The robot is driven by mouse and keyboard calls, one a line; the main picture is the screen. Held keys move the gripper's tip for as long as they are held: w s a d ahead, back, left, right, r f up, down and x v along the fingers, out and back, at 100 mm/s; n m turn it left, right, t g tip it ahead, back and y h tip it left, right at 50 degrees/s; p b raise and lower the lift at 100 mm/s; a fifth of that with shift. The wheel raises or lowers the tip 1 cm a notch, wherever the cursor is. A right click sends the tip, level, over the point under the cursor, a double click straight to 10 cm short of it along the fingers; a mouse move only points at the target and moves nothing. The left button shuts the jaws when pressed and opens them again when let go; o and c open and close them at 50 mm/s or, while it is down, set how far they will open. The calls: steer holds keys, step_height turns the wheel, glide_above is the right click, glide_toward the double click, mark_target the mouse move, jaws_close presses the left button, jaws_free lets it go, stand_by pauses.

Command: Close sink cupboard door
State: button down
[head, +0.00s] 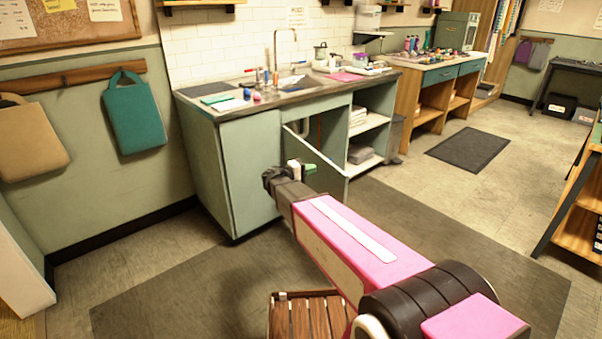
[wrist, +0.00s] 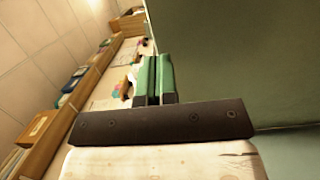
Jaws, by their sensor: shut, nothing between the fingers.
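The sink cupboard (head: 245,165) is pale green under a metal sink counter. Its door (head: 333,180) stands open, swung out from the front, with its top edge sloping down to the right towards me. Dark space and a pipe show behind it. My gripper (head: 312,169) is in front of the door, and its wrist hides part of the cupboard front. In the wrist view, the green fingers (wrist: 154,78) are together and empty, beside a large flat green panel (wrist: 235,65) on the right. I cannot tell whether they touch it.
Open shelves (head: 368,140) with folded cloths are right of the door. A slatted wooden stool (head: 300,315) stands below my arm. A dark floor mat (head: 469,149) lies farther right. The floor right of the cupboard is mostly clear.

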mark_target(327, 164)
steer(key=shift+x, duration=2.7)
steer(key=shift+d, duration=0.1)
